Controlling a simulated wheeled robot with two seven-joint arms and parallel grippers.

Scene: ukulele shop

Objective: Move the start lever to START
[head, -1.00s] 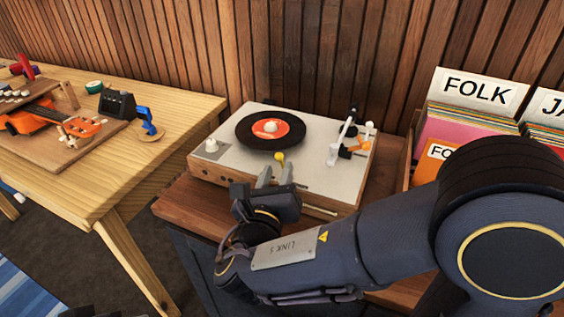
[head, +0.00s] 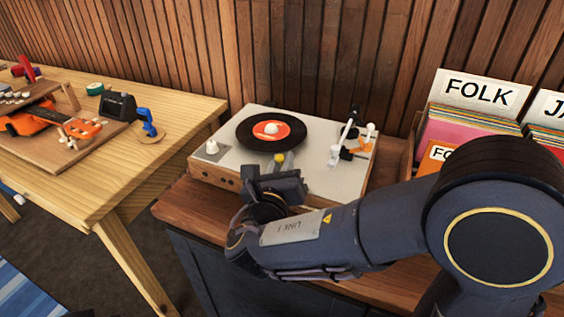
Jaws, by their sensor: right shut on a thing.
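The record player (head: 225,160) stands on a wooden cabinet, with a black record (head: 262,143) with an orange label on its platter. A small lever with a yellow knob (head: 279,158) sticks up from the deck just in front of the record; I take it as the start lever. My right gripper (head: 279,165) reaches over the player's front edge and is shut on this lever. The hand hides the lever's lower part and any START marking. My left gripper is not in view.
The tonearm (head: 346,132) is at the right of the deck, clear of the record. A crate of records with a FOLK card (head: 482,91) stands close on the right. At left, a wooden table (head: 150,150) holds a ukulele (head: 50,124) and tools.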

